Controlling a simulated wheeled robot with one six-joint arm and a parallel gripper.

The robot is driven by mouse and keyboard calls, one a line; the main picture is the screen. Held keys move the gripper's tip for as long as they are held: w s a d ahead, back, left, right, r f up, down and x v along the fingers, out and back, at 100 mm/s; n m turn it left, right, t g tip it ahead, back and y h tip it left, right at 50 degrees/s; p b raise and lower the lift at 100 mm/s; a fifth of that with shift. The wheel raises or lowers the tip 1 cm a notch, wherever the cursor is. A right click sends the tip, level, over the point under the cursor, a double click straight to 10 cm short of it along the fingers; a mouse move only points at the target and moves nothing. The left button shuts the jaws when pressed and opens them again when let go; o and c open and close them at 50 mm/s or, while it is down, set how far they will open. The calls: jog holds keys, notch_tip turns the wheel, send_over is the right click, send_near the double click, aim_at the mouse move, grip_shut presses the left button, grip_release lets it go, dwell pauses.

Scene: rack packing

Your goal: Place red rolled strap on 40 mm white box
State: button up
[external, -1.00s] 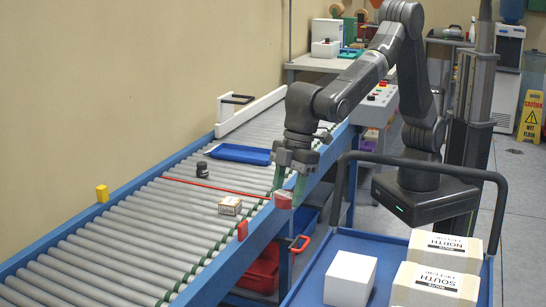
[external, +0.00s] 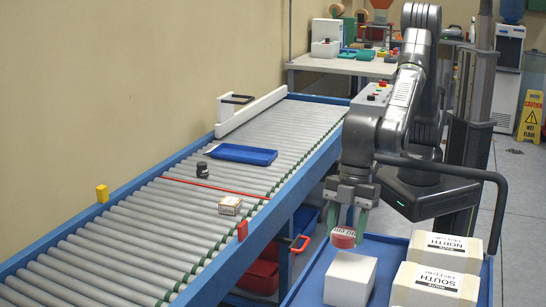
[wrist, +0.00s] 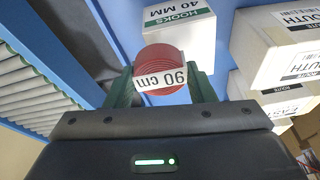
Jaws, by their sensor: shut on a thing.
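The red rolled strap (external: 343,238) has a white label, which reads "90 cm" in the wrist view (wrist: 160,72). My gripper (external: 347,218) is shut on the strap, with its green fingers on either side of it. The strap is held over the back edge of a plain white box (external: 350,278) on the blue cart; I cannot tell whether they touch. In the wrist view this box (wrist: 185,22) carries a green-edged label reading "HOOKS 40 MM", and it lies just beyond the strap.
Two boxes marked NORTH (external: 445,252) and SOUTH (external: 434,286) stand right of the white box on the cart (external: 393,250). The roller conveyor (external: 130,232) at left holds a small carton (external: 230,206), a dark jar (external: 202,169) and a blue tray (external: 241,154).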

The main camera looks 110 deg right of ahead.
aim_at(347, 230)
jog(key=shift+f, duration=1.65)
jog(key=shift+f, duration=0.25)
jog(key=o, duration=1)
jog(key=shift+r, duration=0.1)
jog(key=shift+r, duration=0.25)
jog(key=v, duration=1.2)
jog(key=shift+f, duration=0.1)
